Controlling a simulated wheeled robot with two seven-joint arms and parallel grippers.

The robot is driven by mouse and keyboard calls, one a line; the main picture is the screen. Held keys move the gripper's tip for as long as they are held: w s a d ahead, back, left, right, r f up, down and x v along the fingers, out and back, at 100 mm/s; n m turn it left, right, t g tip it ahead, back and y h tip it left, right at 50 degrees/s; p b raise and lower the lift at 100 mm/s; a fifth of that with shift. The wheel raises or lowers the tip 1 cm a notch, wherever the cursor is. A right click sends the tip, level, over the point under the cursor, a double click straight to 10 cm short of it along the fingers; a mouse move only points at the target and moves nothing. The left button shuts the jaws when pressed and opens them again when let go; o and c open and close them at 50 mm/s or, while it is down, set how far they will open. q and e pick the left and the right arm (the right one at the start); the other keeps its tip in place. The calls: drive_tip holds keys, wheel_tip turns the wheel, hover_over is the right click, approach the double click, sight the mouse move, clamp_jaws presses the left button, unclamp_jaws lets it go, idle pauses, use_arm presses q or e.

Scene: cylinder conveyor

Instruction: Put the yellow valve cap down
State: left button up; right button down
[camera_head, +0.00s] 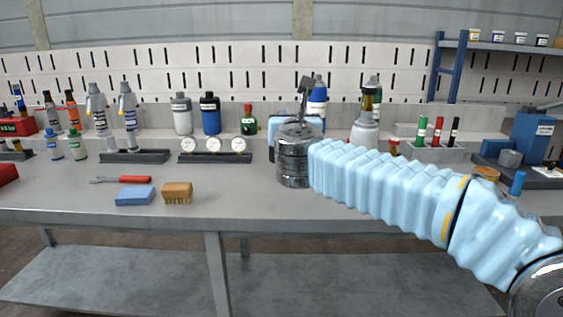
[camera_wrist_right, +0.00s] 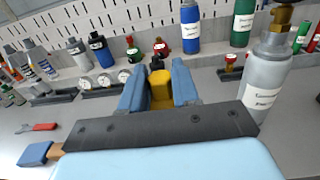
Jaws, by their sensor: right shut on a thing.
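The yellow valve cap (camera_wrist_right: 160,92) sits between the blue fingers of my right gripper (camera_wrist_right: 159,77) in the right wrist view. The gripper is shut on it. It appears held in front of the bench's back ledge; I cannot tell whether it touches a surface. In the head view my right arm comes in from the right, and its wrist hides the fingers and the cap. My left gripper is in neither view.
A grey cylinder with a brass valve (camera_wrist_right: 262,85) stands right of the gripper. Gauges (camera_head: 213,145) and bottles (camera_head: 210,115) line the back. A blue sponge (camera_head: 135,195), brush (camera_head: 177,191) and red-handled tool (camera_head: 134,180) lie left. The bench front (camera_head: 240,200) is clear.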

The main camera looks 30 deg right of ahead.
drive_tip(key=w+d+f+b, duration=0.1)
drive_tip(key=w+d+f, duration=0.1)
drive_tip(key=w+f, duration=0.6)
wheel_tip(320, 180, down, 3)
drive_tip(key=shift+w+d+r, duration=0.1)
drive_tip(key=shift+w+d, duration=0.1)
drive_tip(key=shift+w, duration=0.2)
drive_tip(key=c, duration=0.7)
unclamp_jaws()
drive_tip(key=shift+c, duration=0.2)
drive_tip(key=b+v, duration=0.2)
drive_tip(key=v, duration=1)
